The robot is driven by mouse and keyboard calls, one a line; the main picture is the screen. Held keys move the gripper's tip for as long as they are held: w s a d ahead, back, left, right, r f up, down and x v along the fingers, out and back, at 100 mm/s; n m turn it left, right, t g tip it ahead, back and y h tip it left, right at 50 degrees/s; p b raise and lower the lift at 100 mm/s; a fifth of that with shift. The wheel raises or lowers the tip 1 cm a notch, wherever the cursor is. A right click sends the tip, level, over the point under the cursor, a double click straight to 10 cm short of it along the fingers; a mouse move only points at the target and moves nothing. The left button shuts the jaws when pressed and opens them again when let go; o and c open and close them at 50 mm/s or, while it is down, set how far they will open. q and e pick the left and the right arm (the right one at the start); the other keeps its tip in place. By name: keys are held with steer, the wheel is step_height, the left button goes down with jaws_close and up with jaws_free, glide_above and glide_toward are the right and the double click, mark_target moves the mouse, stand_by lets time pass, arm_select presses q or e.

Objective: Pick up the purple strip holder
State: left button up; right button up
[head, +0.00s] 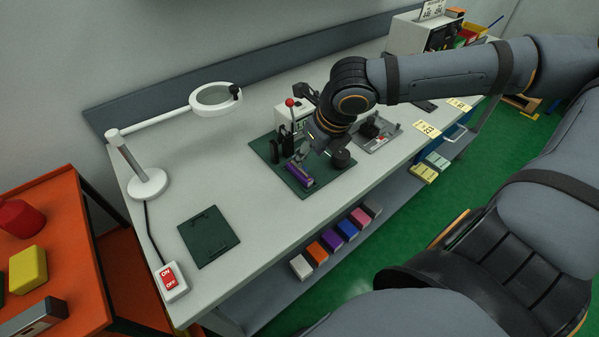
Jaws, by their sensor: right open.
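The purple strip holder (300,177) is a small purple block lying on the dark green mat (325,180) on the workbench. My right gripper (301,160) points down at the mat with its fingers close above and behind the holder. The gripper is open. Its fingers partly cover the holder's far end, and I cannot tell whether they touch it. My left gripper is out of view.
Black posts (282,148) and a red-knobbed lever device (290,104) stand beside the gripper. A round dark part (342,159) sits right of the holder. A grey tray (388,142) lies further right. The bench's front left is mostly clear around a green plate (208,237).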

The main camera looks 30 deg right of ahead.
mark_target(299, 170)
steer(key=b+x, duration=0.1)
steer(key=x, duration=0.3)
steer(key=shift+a, duration=0.15)
steer(key=shift+w+f+b, duration=0.1)
steer(key=shift+f+b, duration=0.1)
steer(key=shift+b, duration=0.1)
steer(key=b+x, duration=0.2)
steer(key=x, duration=0.2)
steer(key=shift+w+f, duration=0.3)
steer(key=shift+w, duration=0.05)
steer(key=shift+r, duration=0.1)
jaws_close()
